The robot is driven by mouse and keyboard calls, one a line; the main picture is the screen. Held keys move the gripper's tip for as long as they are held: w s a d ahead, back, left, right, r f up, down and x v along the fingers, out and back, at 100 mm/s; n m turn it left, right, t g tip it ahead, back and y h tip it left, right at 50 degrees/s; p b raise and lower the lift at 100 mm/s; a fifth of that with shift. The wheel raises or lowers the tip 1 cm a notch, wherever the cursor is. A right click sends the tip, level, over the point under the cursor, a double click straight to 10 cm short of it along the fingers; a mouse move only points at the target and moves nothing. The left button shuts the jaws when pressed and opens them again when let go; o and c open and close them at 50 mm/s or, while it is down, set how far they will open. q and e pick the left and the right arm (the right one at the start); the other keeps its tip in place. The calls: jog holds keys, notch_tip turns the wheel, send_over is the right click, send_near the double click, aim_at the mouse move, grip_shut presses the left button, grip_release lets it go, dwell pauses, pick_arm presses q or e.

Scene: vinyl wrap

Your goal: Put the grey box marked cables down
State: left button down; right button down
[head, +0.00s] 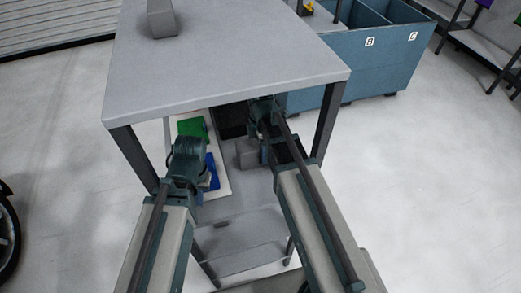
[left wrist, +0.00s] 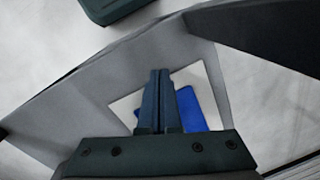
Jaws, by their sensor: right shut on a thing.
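A small grey box (head: 248,153) is under the grey table, just above or on the lower shelf; I cannot tell if it touches. No marking on it is legible. My right gripper (head: 265,148) is at the box's right side, shut on it, its fingers mostly hidden. My left gripper (head: 188,155) is under the table's front left part, apart from the box. In the left wrist view, its fingers (left wrist: 159,100) are together with nothing seen between them.
The grey tabletop (head: 225,60) overhangs both grippers, with legs at its corners. On the lower shelf, a white panel (head: 222,184) bears a green piece (head: 192,127) and a blue piece (head: 211,170). A blue bin (head: 350,75) with lettered compartments stands behind right. A grey object (head: 162,20) is on top.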

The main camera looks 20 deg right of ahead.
pick_arm(q)
jog(key=shift+f, duration=0.2)
pick_arm(e)
jog(key=shift+f, duration=0.15)
grip_release()
pick_arm(q)
jog(key=shift+r, duration=0.1)
pick_arm(e)
notch_tip(320, 180, up, 8)
jog(key=p, duration=0.7)
jog(key=shift+p, duration=0.35)
pick_arm(q)
notch_tip(320, 180, up, 8)
pick_arm(e)
jog(key=s+a+m+h, duration=0.1)
jog(key=s+a+m, duration=0.9)
jog(key=s+m, duration=0.3)
jog(key=shift+s+a+m, duration=0.35)
jog(key=shift+a+m, duration=0.05)
jog(key=shift+m, duration=0.4)
pick_arm(q)
jog(key=shift+f, duration=0.2)
